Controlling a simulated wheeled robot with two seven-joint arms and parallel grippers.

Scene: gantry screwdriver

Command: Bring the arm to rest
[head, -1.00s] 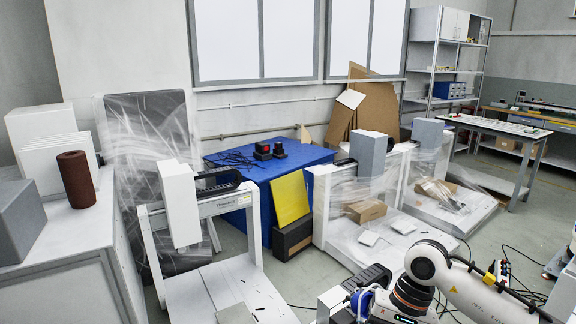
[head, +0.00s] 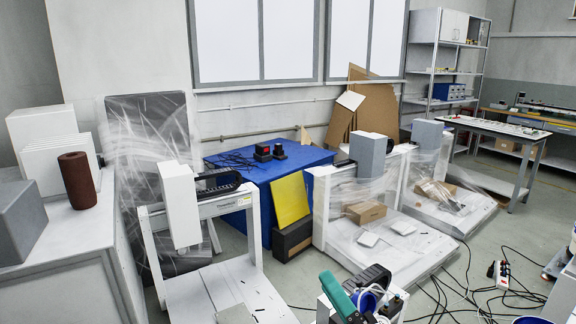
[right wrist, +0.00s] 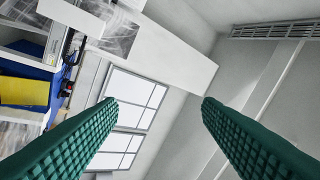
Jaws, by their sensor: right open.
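My right gripper shows at the bottom of the head view as a green finger (head: 337,294) near the lower edge; the rest of it is cut off or hard to make out. In the right wrist view its two green ribbed fingers stand wide apart, with an empty gap (right wrist: 159,104) between them. The fingers point toward the window wall and ceiling. My left gripper is not in view.
A gantry machine (head: 196,210) stands at left, and wrapped gantries (head: 393,258) stand at right. A blue table (head: 300,159) is behind. A dark cable chain (head: 371,278) is close by the green finger. A power strip (head: 499,273) and cables lie on the floor at right.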

